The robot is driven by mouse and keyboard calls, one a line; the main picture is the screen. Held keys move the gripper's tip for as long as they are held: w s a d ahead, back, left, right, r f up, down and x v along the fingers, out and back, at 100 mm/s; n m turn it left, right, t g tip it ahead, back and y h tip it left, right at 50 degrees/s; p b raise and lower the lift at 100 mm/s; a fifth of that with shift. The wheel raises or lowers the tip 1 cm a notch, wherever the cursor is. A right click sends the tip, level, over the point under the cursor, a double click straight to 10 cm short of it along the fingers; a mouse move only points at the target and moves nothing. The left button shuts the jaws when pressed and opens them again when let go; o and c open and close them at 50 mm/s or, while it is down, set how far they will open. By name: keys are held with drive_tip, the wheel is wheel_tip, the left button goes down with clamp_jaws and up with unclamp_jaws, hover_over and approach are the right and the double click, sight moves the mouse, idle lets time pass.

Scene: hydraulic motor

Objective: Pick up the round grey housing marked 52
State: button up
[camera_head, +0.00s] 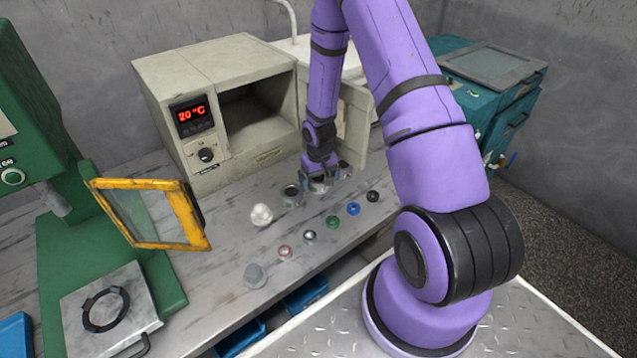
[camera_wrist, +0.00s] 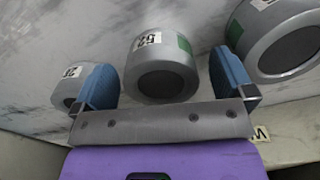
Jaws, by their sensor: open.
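My gripper (camera_wrist: 163,82) is open, with its two blue fingertips apart. A round grey housing (camera_wrist: 162,78) shows between the fingers in the wrist view. It has a dark round centre, a green patch and a white label that seems to read 52. I see no contact, and I cannot tell how far the fingers reach down beside it. In the head view my gripper (camera_head: 325,181) is low over the bench in front of the oven, and largely hides this housing.
A smaller grey housing (camera_wrist: 68,94) is left of the fingers, and a larger one (camera_wrist: 275,38) is close by the right finger. A white lump (camera_head: 261,215) and several small coloured rings and caps lie on the bench. The oven (camera_head: 225,110) with an open door stands behind.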

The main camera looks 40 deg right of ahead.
drive_tip(key=shift+f, duration=0.3)
drive_tip(key=c, duration=1.2)
drive_tip(key=shift+r, duration=0.1)
